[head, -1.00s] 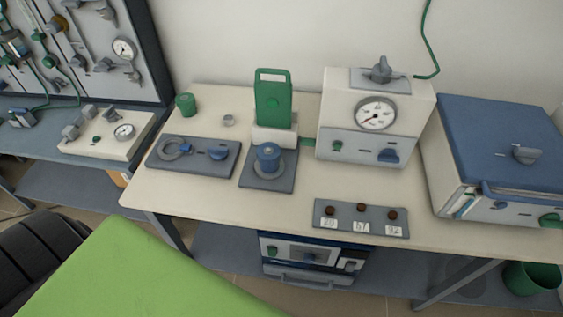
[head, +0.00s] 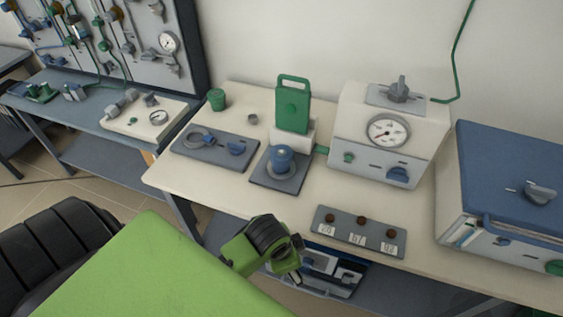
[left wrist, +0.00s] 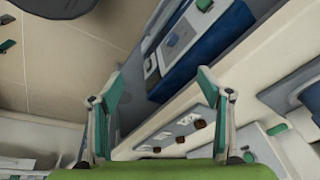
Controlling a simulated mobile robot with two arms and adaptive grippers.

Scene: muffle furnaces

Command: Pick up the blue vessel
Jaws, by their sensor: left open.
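The blue vessel (head: 283,157) stands upright on a dark square base plate (head: 263,184), in front of a green-handled device (head: 292,108) on the bench. It is not recognisable in the left wrist view. My left gripper (left wrist: 160,88) is open, its two green-tipped fingers wide apart with nothing between them. In the head view, a green and black part of my left arm shows below the bench's front edge, in front of the vessel and apart from it; its fingers are not clear there. My right gripper is in neither view.
A dark plate with a ring and blue knob (head: 215,147) lies left of the vessel. A white gauge box (head: 387,150) stands to the right, a panel with three brown buttons (head: 358,232) in front, and a blue-topped furnace (head: 510,180) far right.

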